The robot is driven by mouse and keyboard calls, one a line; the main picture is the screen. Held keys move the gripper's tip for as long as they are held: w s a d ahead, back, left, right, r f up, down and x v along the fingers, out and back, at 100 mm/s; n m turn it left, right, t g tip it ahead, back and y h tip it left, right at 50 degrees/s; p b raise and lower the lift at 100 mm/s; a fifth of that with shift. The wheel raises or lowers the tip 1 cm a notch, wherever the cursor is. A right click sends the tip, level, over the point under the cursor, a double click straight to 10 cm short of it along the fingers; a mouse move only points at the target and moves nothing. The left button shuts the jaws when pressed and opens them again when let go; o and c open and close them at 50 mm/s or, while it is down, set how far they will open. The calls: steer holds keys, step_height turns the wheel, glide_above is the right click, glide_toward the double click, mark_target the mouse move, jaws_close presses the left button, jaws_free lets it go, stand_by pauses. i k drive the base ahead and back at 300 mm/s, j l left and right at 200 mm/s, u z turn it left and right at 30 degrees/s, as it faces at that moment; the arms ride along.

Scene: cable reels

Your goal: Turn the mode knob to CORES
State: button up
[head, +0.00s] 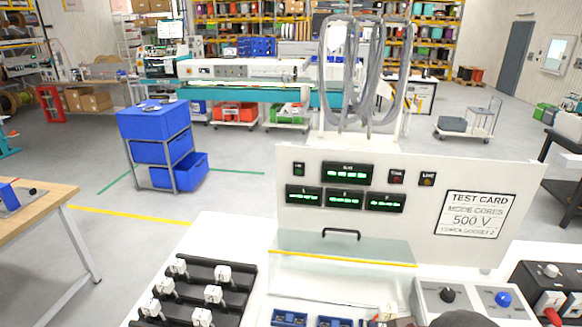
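A grey control box (428,291) stands at the lower right of the white bench in the head view. It carries a black knob (448,295) on the left and a blue knob (503,299) on the right. Their labels and pointer positions are too small to read, so I cannot tell which is the mode knob or its setting. A test card (475,214) on the upright white panel reads MODE CORES and 500 V. A dark rounded shape is cut off at the bottom edge below the black knob. My gripper's fingers are not visible.
A clear cover (343,246) with a black handle stands before the panel (285,165). Black racks with white connectors (207,294) lie left; blue sockets (289,317) are at front. A dark box (535,276) with a pale knob is far right. Cable loops hang behind the panel.

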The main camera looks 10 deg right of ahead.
mark_target(447, 296)
steer(key=z, duration=1.5)
